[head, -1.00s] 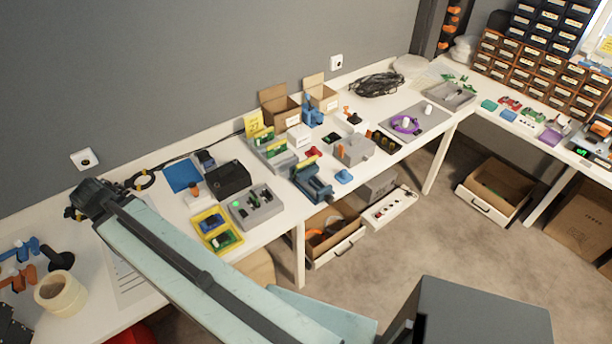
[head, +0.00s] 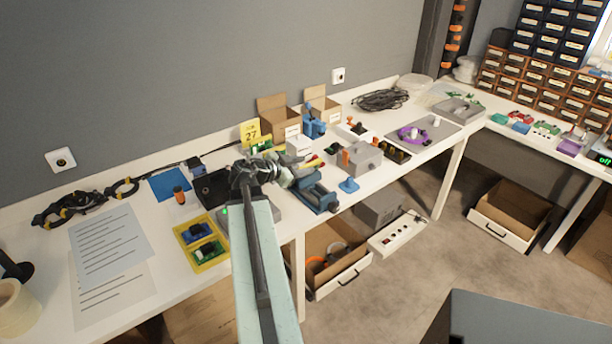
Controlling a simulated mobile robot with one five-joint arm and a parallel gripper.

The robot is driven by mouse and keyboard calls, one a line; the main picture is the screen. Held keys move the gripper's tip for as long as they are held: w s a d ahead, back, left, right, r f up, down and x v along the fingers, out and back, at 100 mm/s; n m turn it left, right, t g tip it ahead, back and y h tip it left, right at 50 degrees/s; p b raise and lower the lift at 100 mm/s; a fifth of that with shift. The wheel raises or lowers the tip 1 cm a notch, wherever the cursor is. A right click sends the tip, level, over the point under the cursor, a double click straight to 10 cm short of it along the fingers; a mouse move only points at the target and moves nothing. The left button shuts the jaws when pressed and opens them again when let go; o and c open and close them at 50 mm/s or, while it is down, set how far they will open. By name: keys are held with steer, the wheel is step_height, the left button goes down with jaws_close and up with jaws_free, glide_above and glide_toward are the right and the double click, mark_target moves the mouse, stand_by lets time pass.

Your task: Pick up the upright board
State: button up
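A green board (head: 262,146) stands on edge in a rack beside the yellow job card; my arm hides most of the rack. My gripper (head: 288,176) is at the end of my outstretched arm, over the table between the rack and the vise. It is small and dark here, so its fingers and any contact cannot be made out.
A yellow tray (head: 222,262) with small parts lies left of my arm. A grey block fixture (head: 362,158) and a blue knob (head: 348,185) stand right of the vise. Open cartons (head: 275,118) stand behind. Paper sheets (head: 85,235) lie on the left of the table.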

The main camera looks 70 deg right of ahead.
mark_target(312, 165)
steer(key=b+x, duration=0.2)
steer(key=x, duration=0.3)
steer(key=shift+f, duration=0.25)
steer(key=shift+r, duration=0.1)
jaws_close()
steer(key=shift+r, duration=0.1)
